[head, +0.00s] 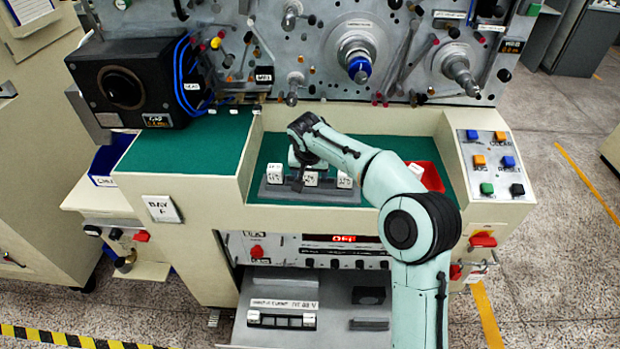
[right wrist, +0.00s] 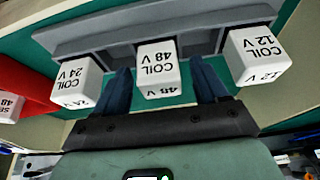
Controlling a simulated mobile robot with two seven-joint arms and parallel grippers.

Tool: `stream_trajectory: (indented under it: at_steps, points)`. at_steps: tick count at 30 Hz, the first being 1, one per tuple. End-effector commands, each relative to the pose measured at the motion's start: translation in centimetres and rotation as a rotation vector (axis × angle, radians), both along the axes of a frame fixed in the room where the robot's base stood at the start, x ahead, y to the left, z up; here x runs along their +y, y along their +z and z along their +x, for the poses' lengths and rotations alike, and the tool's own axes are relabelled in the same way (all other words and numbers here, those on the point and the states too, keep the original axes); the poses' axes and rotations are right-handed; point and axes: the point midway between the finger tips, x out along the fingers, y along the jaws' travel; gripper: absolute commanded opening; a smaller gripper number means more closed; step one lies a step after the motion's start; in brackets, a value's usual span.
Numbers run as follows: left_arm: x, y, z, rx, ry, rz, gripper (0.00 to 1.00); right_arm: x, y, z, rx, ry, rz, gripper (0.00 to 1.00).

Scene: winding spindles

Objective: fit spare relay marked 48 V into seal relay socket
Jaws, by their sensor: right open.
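The spare relay marked COIL 48 V (right wrist: 158,65) is a white block in the middle of a grey rack (right wrist: 100,38). In the head view it is the middle white block (head: 311,179). My right gripper (right wrist: 164,82) is open, its dark blue fingers on either side of this relay with a small gap at each. In the head view my right gripper (head: 301,168) is over the rack, partly hidden by its own wrist. The open lower drawer holds a dark strip (head: 282,320) with white blocks; its label is too small to read, so I cannot tell which socket is the seal one.
A 24 V relay (right wrist: 77,82) and a 12 V relay (right wrist: 257,55) flank the 48 V one closely. A red tray (head: 431,176) beside the rack holds a white block marked 48 (right wrist: 9,106). The green worktop (head: 185,155) at left is clear. A dark block (head: 368,295) sits in the drawer.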

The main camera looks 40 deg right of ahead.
Motion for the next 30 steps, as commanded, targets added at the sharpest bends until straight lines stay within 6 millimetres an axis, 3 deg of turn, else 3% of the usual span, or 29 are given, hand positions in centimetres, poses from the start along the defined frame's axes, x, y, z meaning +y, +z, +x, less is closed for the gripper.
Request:
stream_trajectory:
  at_steps: [1,6,14,20,26,30]
  points:
    - [0.0,0.0,0.0,0.000,0.000,0.000,1.00,0.0,0.0,0.0,0.000,0.000,0.000,0.66]
    - [0.0,0.0,0.0,0.000,0.000,0.000,1.00,0.0,0.0,0.0,0.000,0.000,0.000,0.16]
    - [0.0,0.0,0.0,0.000,0.000,0.000,1.00,0.0,0.1,0.0,-0.001,0.000,-0.001,0.16]
    - [0.0,0.3,0.1,-0.001,0.000,0.000,1.00,0.0,1.3,0.1,-0.002,-0.001,0.000,0.16]
    - [0.0,1.2,0.6,-0.007,0.000,0.000,1.00,0.1,5.0,0.2,-0.007,0.000,0.000,0.16]
    - [0.0,2.5,1.4,-0.016,0.000,0.000,1.00,0.1,9.3,0.2,-0.009,0.001,0.000,0.16]
